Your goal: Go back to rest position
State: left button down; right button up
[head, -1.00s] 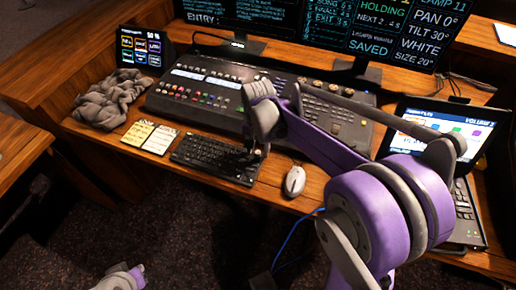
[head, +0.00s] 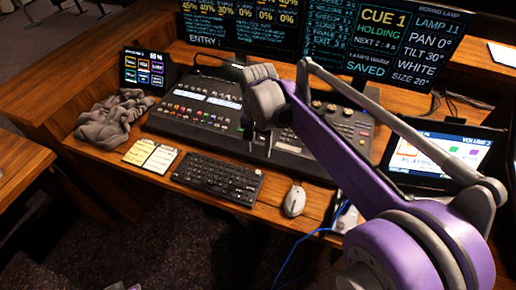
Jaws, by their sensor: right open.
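My right arm, purple and grey, comes in from the right and reaches over the desk. Its gripper (head: 259,148) points down with its fingers apart and nothing between them. In the picture it overlaps the lower part of the mixing console (head: 195,118), above the keyboard (head: 217,178); its exact height is hard to tell. Of my left arm only a small pale piece (head: 122,286) shows at the bottom edge, too little to tell the state of its jaws.
A white mouse (head: 295,200) lies right of the keyboard. Yellow and white note pads (head: 150,156), a crumpled grey cloth (head: 113,118) and a small screen (head: 143,68) are at left. Dark floor lies in front.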

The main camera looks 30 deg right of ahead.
jog(key=s+a+f+n+t+p, duration=0.1)
jog(key=s+a+f+n+t, duration=0.1)
jog(key=s+n, duration=0.3)
jog(key=s+a+f+n+t+p, duration=0.2)
jog(key=s+a+n, duration=0.3)
jog(key=s, duration=0.6)
jog(key=shift+f+t, duration=0.5)
jog(key=shift+t, duration=0.2)
jog(key=shift+a, duration=0.1)
